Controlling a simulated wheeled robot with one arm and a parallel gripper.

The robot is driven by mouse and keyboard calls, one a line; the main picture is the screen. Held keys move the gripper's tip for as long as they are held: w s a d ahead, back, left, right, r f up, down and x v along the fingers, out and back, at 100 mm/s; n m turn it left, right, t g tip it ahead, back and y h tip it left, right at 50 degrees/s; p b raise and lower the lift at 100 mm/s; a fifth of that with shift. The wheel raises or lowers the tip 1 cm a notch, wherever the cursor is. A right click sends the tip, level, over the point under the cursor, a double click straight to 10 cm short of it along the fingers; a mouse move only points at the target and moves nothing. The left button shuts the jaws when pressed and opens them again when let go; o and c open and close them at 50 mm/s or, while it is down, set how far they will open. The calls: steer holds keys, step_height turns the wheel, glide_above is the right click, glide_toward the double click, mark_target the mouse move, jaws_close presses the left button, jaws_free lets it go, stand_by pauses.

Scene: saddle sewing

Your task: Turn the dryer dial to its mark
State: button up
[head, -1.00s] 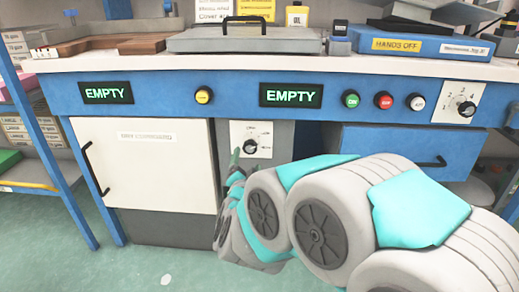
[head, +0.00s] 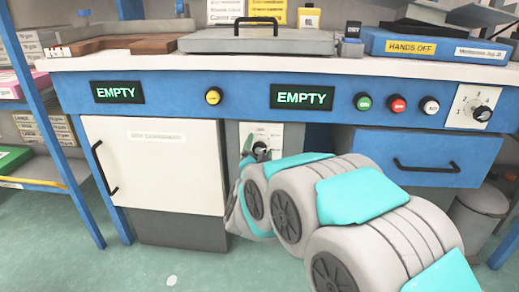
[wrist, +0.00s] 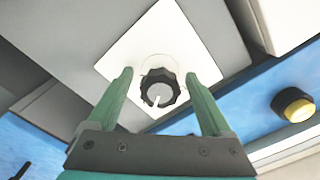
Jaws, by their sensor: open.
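A black dial (wrist: 158,93) with a white pointer line sits on a white plate (wrist: 128,52) in the wrist view. The plate (head: 271,131) also shows in the head view, on the grey panel right of the white cabinet door, with the dial (head: 261,144) partly behind my gripper. My gripper (wrist: 159,82) is open, with one green finger on each side of the dial. I see gaps between the fingers and the dial, and it is not gripped. In the head view my gripper (head: 255,154) is at the dial. The scale marks are too small to read.
A second dial (head: 482,113) is on the blue panel at right, with green, red and white buttons beside it. A yellow button (wrist: 298,110) is right of the plate in the wrist view. A drawer (head: 425,160) is right of my arm.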

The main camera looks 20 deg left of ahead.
jaws_close()
stand_by(0.7)
